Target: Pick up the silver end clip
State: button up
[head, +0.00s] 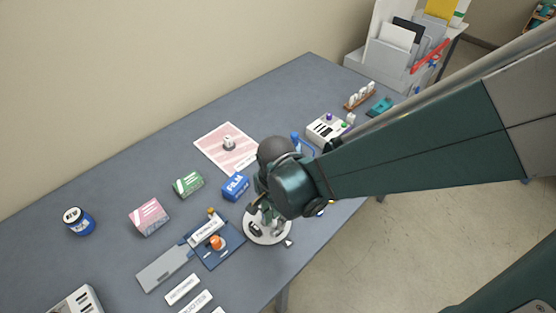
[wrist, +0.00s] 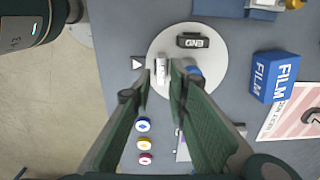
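The silver end clip (wrist: 161,72) lies on a round white dish (wrist: 158,43) and shows between my two fingertips in the wrist view. My gripper (wrist: 164,68) is open, with one finger on each side of the clip. Narrow gaps seem to show beside it; I cannot tell whether either finger touches. A black clip marked END (wrist: 194,42) lies on the same dish, apart from the fingers. In the head view, my gripper (head: 266,212) hangs over the dish (head: 281,235), and my arm and wrist hide part of it.
A blue FILM box (wrist: 275,77) stands beside the dish. A blue item (wrist: 194,71) is partly hidden behind the right finger. Several coloured round pieces (wrist: 144,143) lie near the left finger. In the head view, a blue tray (head: 229,254) with an orange knob (head: 217,242) sits left of the dish.

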jog(key=shift+f, duration=0.2)
jog(key=shift+a+f+b, duration=0.1)
jog(key=shift+f+b, duration=0.4)
jog(key=shift+f, duration=1.9)
jog(key=shift+c, duration=0.2)
jog(key=c, duration=0.4)
jog(key=shift+r, duration=0.1)
jog(key=shift+r+p, duration=0.95)
jog(key=shift+r, duration=3.95)
